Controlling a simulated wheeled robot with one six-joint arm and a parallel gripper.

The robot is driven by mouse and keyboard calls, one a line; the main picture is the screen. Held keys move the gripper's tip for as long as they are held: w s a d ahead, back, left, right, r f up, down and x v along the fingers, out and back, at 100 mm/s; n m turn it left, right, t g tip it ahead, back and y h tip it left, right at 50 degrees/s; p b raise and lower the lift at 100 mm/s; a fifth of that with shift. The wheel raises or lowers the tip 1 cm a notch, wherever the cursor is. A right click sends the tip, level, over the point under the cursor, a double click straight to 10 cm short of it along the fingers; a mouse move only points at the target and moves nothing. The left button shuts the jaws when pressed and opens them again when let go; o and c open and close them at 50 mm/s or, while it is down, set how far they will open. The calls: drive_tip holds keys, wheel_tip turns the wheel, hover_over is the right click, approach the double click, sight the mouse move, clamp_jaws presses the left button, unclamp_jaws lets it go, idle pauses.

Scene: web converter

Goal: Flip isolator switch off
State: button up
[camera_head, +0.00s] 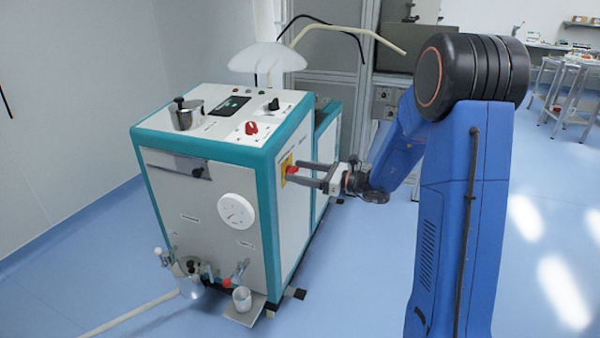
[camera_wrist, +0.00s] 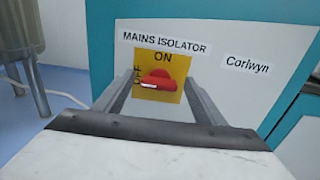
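The mains isolator (camera_wrist: 158,79) is a red rotary handle on a yellow plate (camera_wrist: 175,96), with ON printed above and OFF sideways at the left. The handle looks roughly horizontal, its white-marked end toward the left, the OFF side. In the head view the red handle (camera_head: 291,170) shows on the machine's right side panel. My gripper (camera_head: 300,172) reaches this panel from the right. In the wrist view my gripper (camera_wrist: 158,88) is open, one grey finger on each side of the handle, with visible gaps. Fingertip depth against the plate is hard to tell.
The white and teal machine (camera_head: 215,220) carries a red knob (camera_head: 251,128) and a metal pot (camera_head: 187,114) on top, and a white dial (camera_head: 236,211) in front. A metal vessel (camera_wrist: 18,40) stands left in the wrist view.

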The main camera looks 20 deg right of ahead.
drive_tip(key=v, duration=1.7)
drive_tip(key=shift+s+d, duration=0.1)
drive_tip(key=shift+d, duration=0.05)
drive_tip(key=s+a+n+g+h, duration=0.4)
drive_tip(key=s+a+n+g, duration=0.5)
drive_tip(key=s+a+n, duration=0.75)
drive_tip(key=s+d+n+t+h, duration=0.1)
drive_tip(key=s+d+n+h, duration=0.3)
drive_tip(key=s, duration=0.4)
drive_tip(key=s+d+r+n+t+h, duration=0.1)
drive_tip(key=s+d+n+t+h, duration=0.1)
drive_tip(key=s+d+n+h, duration=0.2)
drive_tip(key=shift+s+d+h, duration=0.35)
drive_tip(key=shift+s+h, duration=0.95)
drive_tip(key=shift+s, duration=0.7)
